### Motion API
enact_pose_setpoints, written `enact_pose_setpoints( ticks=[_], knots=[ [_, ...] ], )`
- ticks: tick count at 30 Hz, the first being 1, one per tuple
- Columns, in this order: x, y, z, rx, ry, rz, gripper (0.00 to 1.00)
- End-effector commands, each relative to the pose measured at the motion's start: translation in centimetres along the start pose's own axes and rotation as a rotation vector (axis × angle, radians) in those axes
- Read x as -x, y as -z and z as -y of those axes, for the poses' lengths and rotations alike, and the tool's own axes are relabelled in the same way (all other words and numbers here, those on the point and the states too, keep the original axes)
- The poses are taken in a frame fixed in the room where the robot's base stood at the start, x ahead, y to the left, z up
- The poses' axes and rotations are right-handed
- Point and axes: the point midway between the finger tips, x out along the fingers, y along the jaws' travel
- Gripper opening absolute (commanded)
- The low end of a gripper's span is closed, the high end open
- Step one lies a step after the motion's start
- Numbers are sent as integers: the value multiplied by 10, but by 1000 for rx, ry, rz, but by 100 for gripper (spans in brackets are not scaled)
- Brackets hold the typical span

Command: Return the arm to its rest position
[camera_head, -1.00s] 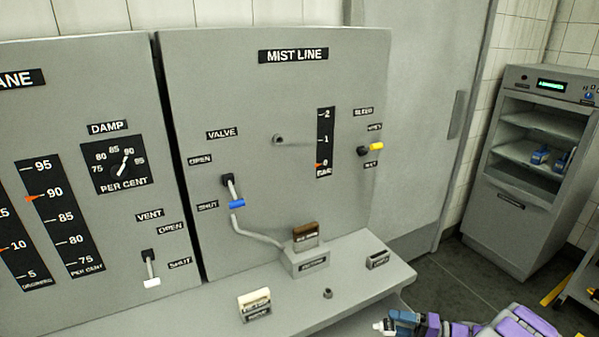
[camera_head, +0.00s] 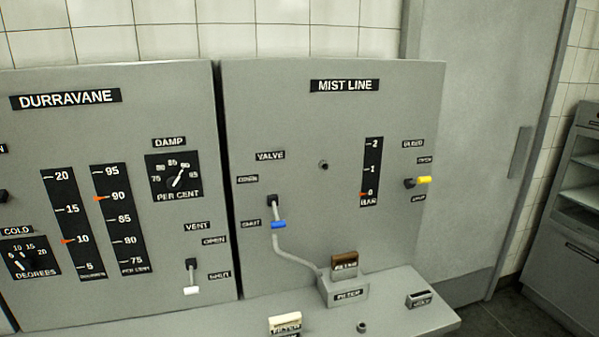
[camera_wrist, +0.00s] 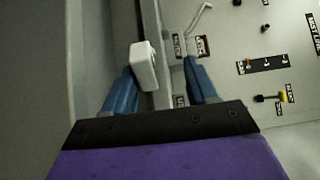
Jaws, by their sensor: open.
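My gripper (camera_wrist: 166,75) shows only in the wrist view, as two blue fingers spread apart above a dark bar and a purple body. It is open. A white block (camera_wrist: 145,66) appears at the tip of the left finger; I cannot tell whether they touch. The grey mist line panel (camera_head: 330,130) stands ahead; in the wrist view its labels appear turned sideways, to the right of the fingers. The rest of my arm is out of the head view, so its pose is hidden.
A bench (camera_head: 400,320) juts out below the panel, carrying a brown filter (camera_head: 344,262) in a holder (camera_head: 345,288) and a cream filter (camera_head: 285,325). A blue-handled valve lever (camera_head: 278,224) and yellow-tipped bleed lever (camera_head: 424,180) protrude. A cabinet (camera_head: 570,240) stands right.

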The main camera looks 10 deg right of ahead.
Motion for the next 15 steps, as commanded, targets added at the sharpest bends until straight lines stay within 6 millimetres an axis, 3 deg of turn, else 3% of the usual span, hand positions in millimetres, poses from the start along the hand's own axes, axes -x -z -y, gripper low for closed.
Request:
enact_pose_setpoints(
  ticks=[12,15],
  knots=[
    [3,2,53,-1,5,0,57],
    [-20,1,64,-10,-14,53,57]
  ],
)
